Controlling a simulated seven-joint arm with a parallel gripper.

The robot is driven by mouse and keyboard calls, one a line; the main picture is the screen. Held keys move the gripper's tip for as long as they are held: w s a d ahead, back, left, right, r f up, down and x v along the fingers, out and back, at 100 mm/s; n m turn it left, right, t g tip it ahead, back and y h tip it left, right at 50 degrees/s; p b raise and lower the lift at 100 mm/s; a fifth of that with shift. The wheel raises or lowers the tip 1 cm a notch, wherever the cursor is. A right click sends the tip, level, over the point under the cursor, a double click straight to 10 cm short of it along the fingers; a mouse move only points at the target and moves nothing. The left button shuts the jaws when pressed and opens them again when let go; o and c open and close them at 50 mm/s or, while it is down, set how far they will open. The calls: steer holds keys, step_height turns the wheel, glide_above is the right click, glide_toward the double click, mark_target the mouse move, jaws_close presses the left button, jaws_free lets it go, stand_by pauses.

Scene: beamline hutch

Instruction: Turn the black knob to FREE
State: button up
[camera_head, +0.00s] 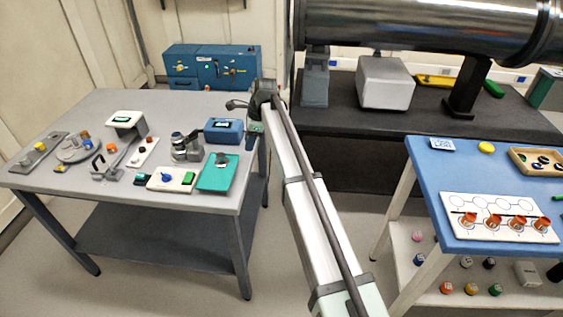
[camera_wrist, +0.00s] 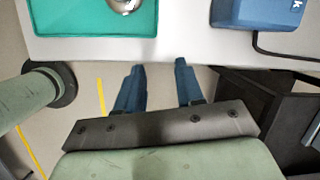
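I cannot tell for certain which part is the black knob, and no FREE mark is readable. A dark round knob (camera_head: 222,159) sits on a teal plate (camera_head: 212,182) near the front right of the grey table. In the wrist view, the teal plate (camera_wrist: 80,25) carries a shiny round part (camera_wrist: 125,4), cut off by the top edge. My gripper (camera_wrist: 160,65) is open and empty, its two blue fingers apart just off the table edge. In the head view my gripper (camera_head: 254,134) is beside the table's right edge, partly hidden by my arm.
A blue box (camera_head: 224,131) with a cable stands near the grey table's (camera_head: 85,120) right edge; it also shows in the wrist view (camera_wrist: 255,12). A metal instrument (camera_head: 187,148) and a white panel (camera_head: 170,180) are near the plate. A blue table (camera_head: 440,180) stands right.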

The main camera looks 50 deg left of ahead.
steer(key=w+d+f+m, duration=0.1)
steer(key=w+d+f, duration=0.6)
steer(key=d+f, duration=0.1)
steer(key=shift+d+h, duration=0.15)
steer(key=shift+h, duration=0.25)
